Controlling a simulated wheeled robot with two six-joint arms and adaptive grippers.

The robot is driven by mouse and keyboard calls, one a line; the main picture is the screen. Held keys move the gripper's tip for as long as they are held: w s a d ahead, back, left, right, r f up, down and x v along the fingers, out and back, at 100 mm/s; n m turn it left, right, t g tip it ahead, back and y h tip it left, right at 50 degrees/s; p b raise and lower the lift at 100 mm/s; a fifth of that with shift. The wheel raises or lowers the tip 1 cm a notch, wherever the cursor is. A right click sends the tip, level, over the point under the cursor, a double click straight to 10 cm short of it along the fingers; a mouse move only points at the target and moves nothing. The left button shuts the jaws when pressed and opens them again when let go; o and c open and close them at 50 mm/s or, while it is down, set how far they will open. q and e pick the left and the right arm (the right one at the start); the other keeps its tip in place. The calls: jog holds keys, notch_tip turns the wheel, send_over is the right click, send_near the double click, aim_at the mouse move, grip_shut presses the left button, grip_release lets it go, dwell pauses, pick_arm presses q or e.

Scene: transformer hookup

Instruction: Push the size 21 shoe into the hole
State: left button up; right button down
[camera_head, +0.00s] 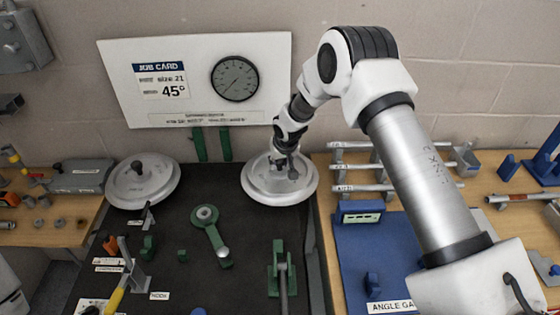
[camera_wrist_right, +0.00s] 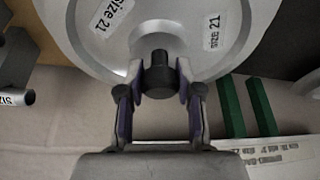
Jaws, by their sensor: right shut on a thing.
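The size 21 shoe (camera_head: 262,187) is a round grey metal disc at the back right of the black work surface. Its two "SIZE 21" labels show in the right wrist view (camera_wrist_right: 140,28), with a dark knob (camera_wrist_right: 159,75) standing on it. My right gripper (camera_wrist_right: 159,85) is shut on that knob; in the head view the gripper (camera_head: 288,168) reaches down onto the disc from above. The disc's underside is hidden, and I cannot tell which opening is the hole. A green arm (camera_head: 212,237) with a ring end lies mid-surface. My left gripper is not in view.
A similar disc (camera_head: 142,186) with a knob sits at the back left. A job card board (camera_head: 200,60) reads size 21, 45°. Green posts (camera_head: 226,146) stand behind. Bars on a rack (camera_head: 380,168) and a blue board (camera_head: 365,240) are at right.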

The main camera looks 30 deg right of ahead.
jog(key=shift+f, duration=0.3)
jog(key=c, duration=0.7)
grip_release()
jog(key=shift+s, duration=0.1)
jog(key=shift+r+p, duration=1.35)
jog(key=shift+r, duration=1.2)
